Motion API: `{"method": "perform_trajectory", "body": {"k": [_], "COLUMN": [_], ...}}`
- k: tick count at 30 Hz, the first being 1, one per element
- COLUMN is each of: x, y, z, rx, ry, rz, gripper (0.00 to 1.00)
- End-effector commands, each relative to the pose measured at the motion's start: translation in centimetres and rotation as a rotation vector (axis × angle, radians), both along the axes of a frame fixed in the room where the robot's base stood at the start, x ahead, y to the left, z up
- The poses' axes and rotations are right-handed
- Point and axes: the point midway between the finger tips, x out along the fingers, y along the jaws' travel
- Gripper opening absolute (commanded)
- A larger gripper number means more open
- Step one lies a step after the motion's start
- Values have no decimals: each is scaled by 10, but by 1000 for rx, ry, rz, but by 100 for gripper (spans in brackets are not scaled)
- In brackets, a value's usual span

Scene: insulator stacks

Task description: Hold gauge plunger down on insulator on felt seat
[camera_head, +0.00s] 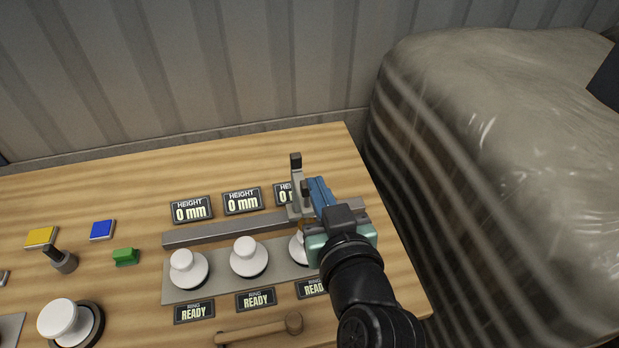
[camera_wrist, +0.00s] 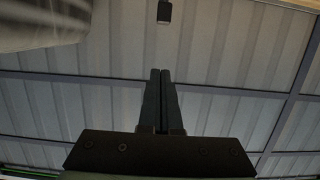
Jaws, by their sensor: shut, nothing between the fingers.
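My gripper (camera_head: 317,184) is over the right end of the metal plate, fingers shut and empty. The closed fingers (camera_wrist: 161,85) also show in the wrist view, against a panelled surface. A grey upright gauge (camera_head: 295,187) with a black top stands just left of the fingers; I cannot tell whether they touch. Three white knobbed insulators stand in a row: left (camera_head: 187,270), middle (camera_head: 249,257) and right (camera_head: 298,248), the last partly hidden by my gripper. Another white insulator (camera_head: 62,319) is on a dark round seat (camera_head: 95,323) at lower left. I cannot tell which seat is felt.
Height displays read 0 mm (camera_head: 192,210); ring displays read READY (camera_head: 194,312). A wooden-handled tool (camera_head: 255,331) lies in front. Yellow (camera_head: 41,237), blue (camera_head: 102,229) and green (camera_head: 125,256) pieces and a dark post (camera_head: 61,260) are left. A plastic-wrapped bulk (camera_head: 490,170) stands right of the table.

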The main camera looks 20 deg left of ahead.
Motion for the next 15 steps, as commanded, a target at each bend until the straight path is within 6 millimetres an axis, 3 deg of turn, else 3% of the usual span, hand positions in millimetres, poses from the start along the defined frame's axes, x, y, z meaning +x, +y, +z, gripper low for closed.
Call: {"method": "perform_trajectory", "body": {"k": [9, 15], "x": [47, 47], "y": [33, 33], "z": [-11, -42], "rx": [-1, -1], "ry": [1, 4], "rz": [2, 0], "gripper": [0, 0]}}
